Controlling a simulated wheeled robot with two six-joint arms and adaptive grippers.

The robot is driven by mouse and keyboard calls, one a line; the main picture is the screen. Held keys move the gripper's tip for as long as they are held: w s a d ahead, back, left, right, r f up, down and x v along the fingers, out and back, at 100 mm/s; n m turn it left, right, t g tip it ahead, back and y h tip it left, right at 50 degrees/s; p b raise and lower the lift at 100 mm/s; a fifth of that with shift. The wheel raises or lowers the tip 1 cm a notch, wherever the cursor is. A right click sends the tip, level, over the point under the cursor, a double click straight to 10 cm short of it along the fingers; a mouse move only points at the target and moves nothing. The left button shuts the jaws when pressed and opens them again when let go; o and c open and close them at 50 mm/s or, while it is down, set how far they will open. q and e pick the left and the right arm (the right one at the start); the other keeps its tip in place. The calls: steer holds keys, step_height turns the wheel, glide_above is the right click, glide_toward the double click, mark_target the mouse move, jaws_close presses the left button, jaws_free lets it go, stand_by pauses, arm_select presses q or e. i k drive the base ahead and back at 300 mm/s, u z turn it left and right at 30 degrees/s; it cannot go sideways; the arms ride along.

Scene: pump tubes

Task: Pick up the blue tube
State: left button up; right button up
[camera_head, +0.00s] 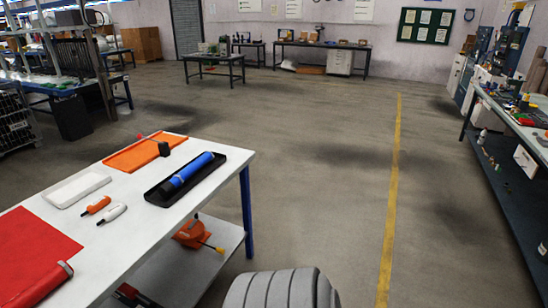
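The blue tube (193,167) lies on its side in a black tray (189,188) on the white table (168,216) at the left. Its near-left end is dark, and it points diagonally toward the back right. The tray sits close to the table's right edge. Neither of my grippers shows in the head view, so nothing is seen touching the tube.
The table also holds an orange tray (128,158) with a black block (164,149), a white tray (77,187), two small hand tools, a red mat (32,245) and a red cylinder (40,285). Open floor (320,200) lies right of the table. A workbench (500,110) stands far right.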

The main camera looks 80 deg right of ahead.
mark_target(178, 180)
steer(key=z, duration=2.2)
